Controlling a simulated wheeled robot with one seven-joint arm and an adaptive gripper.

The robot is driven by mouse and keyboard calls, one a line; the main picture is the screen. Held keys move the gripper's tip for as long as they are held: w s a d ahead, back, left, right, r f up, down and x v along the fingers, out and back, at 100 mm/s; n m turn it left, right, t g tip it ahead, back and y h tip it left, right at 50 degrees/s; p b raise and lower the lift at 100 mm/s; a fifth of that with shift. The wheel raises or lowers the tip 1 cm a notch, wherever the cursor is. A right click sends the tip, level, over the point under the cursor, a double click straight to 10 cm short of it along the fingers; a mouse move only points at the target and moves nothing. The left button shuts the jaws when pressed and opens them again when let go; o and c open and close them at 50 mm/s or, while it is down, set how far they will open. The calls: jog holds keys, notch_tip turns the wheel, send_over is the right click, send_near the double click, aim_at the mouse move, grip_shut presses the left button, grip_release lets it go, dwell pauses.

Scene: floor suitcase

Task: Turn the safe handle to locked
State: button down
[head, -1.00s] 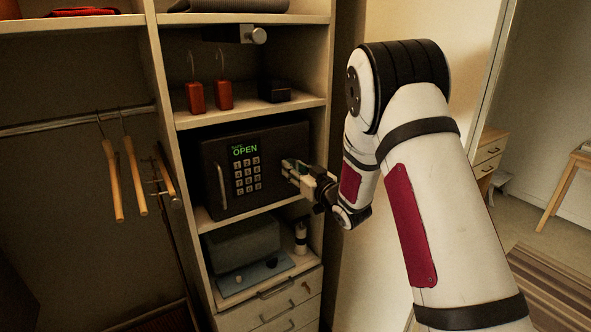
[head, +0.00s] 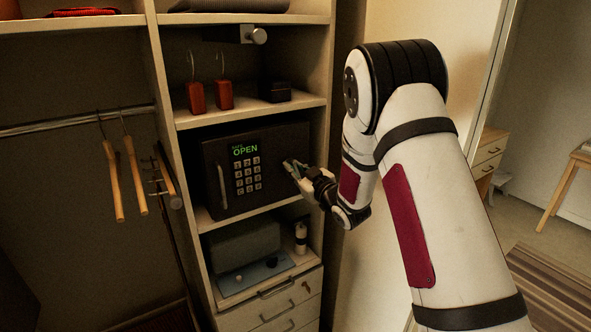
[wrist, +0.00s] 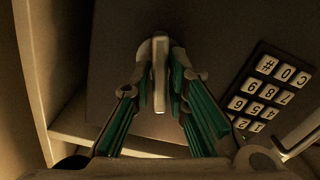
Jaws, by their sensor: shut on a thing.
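The dark safe (head: 215,160) sits on a shelf of the cabinet with its door closed against the body, as far as I can tell. Its green display (head: 245,150) reads OPEN. In the wrist view the pale safe handle (wrist: 160,78) is a short lever on a round hub, lying along the picture's vertical. My gripper (head: 290,168) is at the right side of the door. In the wrist view my gripper (wrist: 162,90) has its green-padded fingers on both sides of the lever and is shut on it. In the head view my gripper hides the handle.
A keypad (head: 247,176) and a vertical bar (head: 221,188) are on the door, left of my gripper; the keypad looks inverted in the wrist view.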

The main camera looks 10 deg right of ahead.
jog(key=n, duration=0.7)
jog(key=shift+a+f, duration=0.1)
jog(key=shift+a, duration=0.15)
jog(key=n+p, duration=0.1)
jog(key=n, duration=0.3)
jog(key=shift+s+f, duration=0.1)
jog(key=shift+f, duration=0.05)
jog(key=shift+f+n, duration=0.1)
jog(key=shift+n, duration=1.5)
jog(key=c, duration=1.7)
grip_release()
jog(key=v, duration=1.2)
